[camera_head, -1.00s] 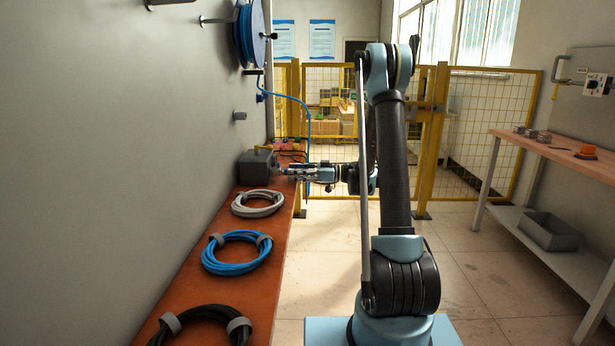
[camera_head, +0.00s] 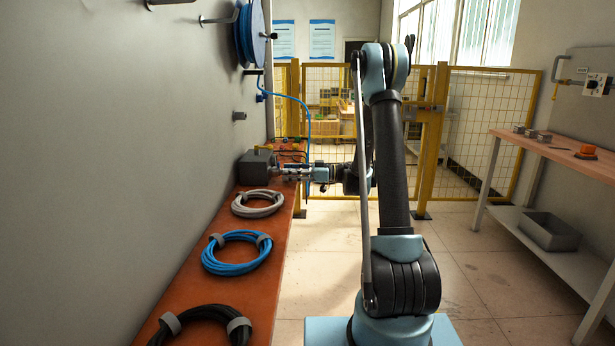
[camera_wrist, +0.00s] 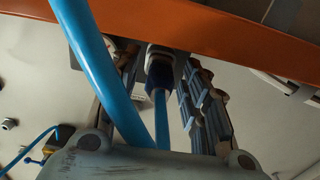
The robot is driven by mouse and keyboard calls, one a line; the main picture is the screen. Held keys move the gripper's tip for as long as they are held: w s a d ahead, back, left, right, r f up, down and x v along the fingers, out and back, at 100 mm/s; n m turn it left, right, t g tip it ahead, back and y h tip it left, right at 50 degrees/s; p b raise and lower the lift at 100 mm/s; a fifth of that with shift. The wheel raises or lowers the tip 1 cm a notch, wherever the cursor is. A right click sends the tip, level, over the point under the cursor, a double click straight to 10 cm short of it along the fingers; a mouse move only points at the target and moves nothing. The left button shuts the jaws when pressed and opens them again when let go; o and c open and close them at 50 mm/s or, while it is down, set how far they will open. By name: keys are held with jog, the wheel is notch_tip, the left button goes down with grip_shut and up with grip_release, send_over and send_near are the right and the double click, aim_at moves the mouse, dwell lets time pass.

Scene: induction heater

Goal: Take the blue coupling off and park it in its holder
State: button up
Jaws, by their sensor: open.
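The blue coupling (camera_wrist: 160,72) shows in the wrist view as a dark blue and grey fitting, with a thin blue hose (camera_wrist: 161,115) running from it. My gripper (camera_head: 284,172) is open at the right side of a grey block (camera_head: 257,167) on the orange bench. In the wrist view its two fingers stand on either side of the coupling, with gaps visible. The coupling is too small to make out in the head view. I cannot tell for sure which wall fitting is its holder; a small grey peg (camera_head: 239,115) sticks out of the wall above the block.
A thick blue hose (camera_wrist: 98,70) crosses the wrist view near the left finger. In the head view a blue hose (camera_head: 309,125) arches beside my gripper, below a wall reel (camera_head: 246,35). Coiled cables (camera_head: 236,252) lie on the bench (camera_head: 200,297). A yellow fence (camera_head: 480,130) stands behind.

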dwell(0.5)
grip_shut()
jog(key=shift+d, duration=0.1)
jog(key=shift+s+d, duration=0.1)
jog(key=shift+d, duration=2.8)
